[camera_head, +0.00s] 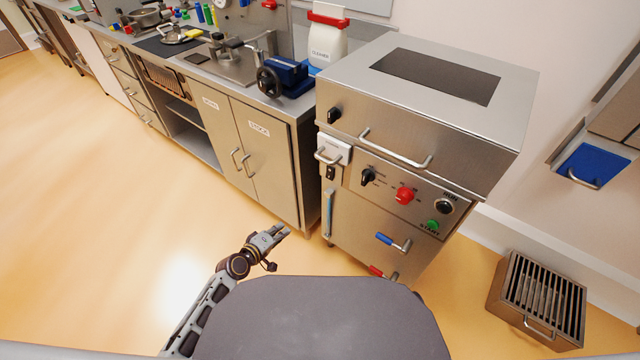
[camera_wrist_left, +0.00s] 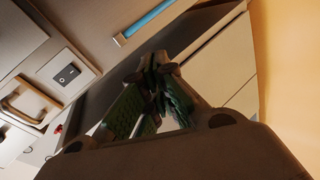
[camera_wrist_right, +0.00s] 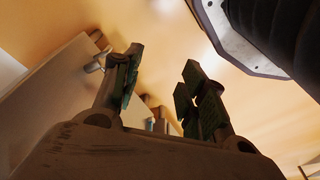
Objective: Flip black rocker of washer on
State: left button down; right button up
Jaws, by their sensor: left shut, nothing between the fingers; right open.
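The washer (camera_head: 455,150) is a steel cabinet with a dark lid window and a control panel. Its small black rocker (camera_head: 330,172) sits on a plate at the panel's left, below a white box with a handle. The rocker (camera_wrist_left: 68,75) also shows in the left wrist view, left of the fingers. My left gripper (camera_head: 282,232) is shut and empty, low in front of the washer and apart from it. In the left wrist view its fingertips (camera_wrist_left: 155,65) are together. My right gripper (camera_wrist_right: 160,80) is open and empty in the right wrist view; the head view does not show it.
The panel also carries a black knob (camera_head: 368,177), a red knob (camera_head: 404,195) and a green start button (camera_head: 433,226). Blue (camera_head: 385,239) and red (camera_head: 377,271) valve handles stick out below. A slatted box (camera_head: 540,300) stands on the floor at right. Floor at left is clear.

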pick_arm(q)
jog(key=w+d+r+n+t+h+b, duration=0.1)
jog(key=d+r, duration=0.1)
jog(key=r, duration=0.4)
jog(key=w+d+r+n+t+h+b, duration=0.1)
jog(key=d+r+h+b, duration=0.1)
jog(key=r, duration=0.5)
jog(key=shift+d+r, duration=0.15)
jog(key=shift+d, duration=0.35)
pick_arm(e)
notch_tip(320, 180, up, 7)
jog(key=a, duration=0.1)
jog(key=shift+w+a, duration=0.3)
pick_arm(q)
jog(key=shift+w+d, duration=0.1)
send_near(330, 173)
jog(key=shift+w+f, duration=1)
jog(key=shift+f, duration=0.4)
jog(key=x, duration=0.2)
jog(key=b+x, duration=0.1)
jog(key=x, duration=0.2)
jog(key=shift+w+a+r, duration=0.1)
jog(key=shift+w+a, duration=0.15)
pick_arm(e)
jog(key=shift+w+a+r+t+y, duration=0.15)
jog(key=shift+r, duration=0.45)
jog(key=shift+w+a+r+t+y, duration=0.1)
jog(key=shift+r+t+y, duration=0.05)
jog(key=shift+r, duration=0.45)
